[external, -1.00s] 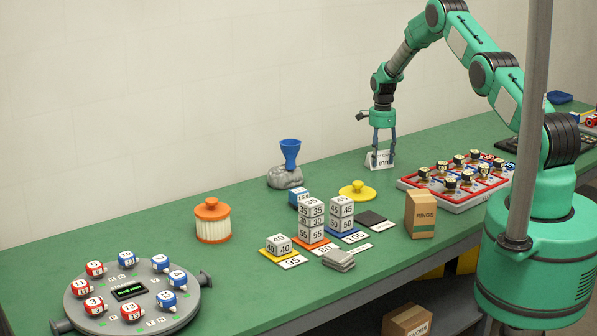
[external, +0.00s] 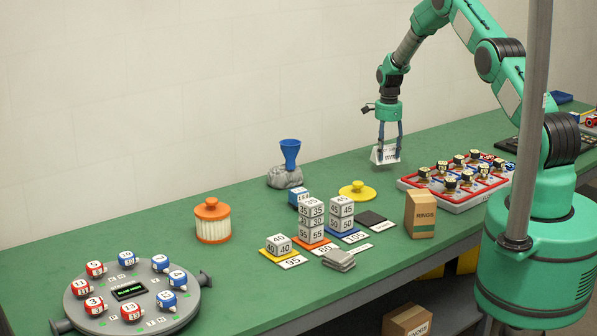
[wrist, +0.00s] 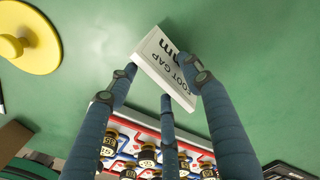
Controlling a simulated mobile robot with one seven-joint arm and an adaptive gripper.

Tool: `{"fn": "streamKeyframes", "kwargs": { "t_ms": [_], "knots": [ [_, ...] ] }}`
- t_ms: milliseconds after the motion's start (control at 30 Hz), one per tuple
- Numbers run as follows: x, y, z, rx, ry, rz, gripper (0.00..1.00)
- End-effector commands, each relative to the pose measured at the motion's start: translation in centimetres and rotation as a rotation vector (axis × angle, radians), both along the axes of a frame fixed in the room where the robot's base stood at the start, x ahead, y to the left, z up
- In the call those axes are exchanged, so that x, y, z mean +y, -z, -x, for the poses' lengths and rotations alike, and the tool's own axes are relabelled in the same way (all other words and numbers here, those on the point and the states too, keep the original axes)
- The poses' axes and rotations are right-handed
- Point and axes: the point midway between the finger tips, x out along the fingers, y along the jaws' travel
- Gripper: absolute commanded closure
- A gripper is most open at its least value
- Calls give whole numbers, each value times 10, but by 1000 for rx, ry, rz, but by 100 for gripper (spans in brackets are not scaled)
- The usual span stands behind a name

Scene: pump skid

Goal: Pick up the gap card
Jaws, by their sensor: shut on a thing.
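The gap card (external: 385,154) is a white folded card with dark print, held over the green bench in the external view. In the wrist view the card (wrist: 166,68) shows the words "FOOT GAP" and "mm". My gripper (external: 388,148) is shut on the card, with its blue-grey fingers on either side of it. The fingers also show around the card in the wrist view (wrist: 164,85). The card looks slightly raised off the bench and a little tilted.
A yellow knobbed lid (external: 357,190), a blue funnel on a grey base (external: 290,153) and a RINGS box (external: 420,214) are nearby. Stacked number cubes (external: 311,220) stand further left.

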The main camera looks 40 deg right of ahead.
Motion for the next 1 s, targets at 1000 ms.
{"fn": "streamKeyframes", "kwargs": {
  "t_ms": [1000],
  "knots": [
    [34, -11, 109, 0, 0, 0, 68]
  ]
}}
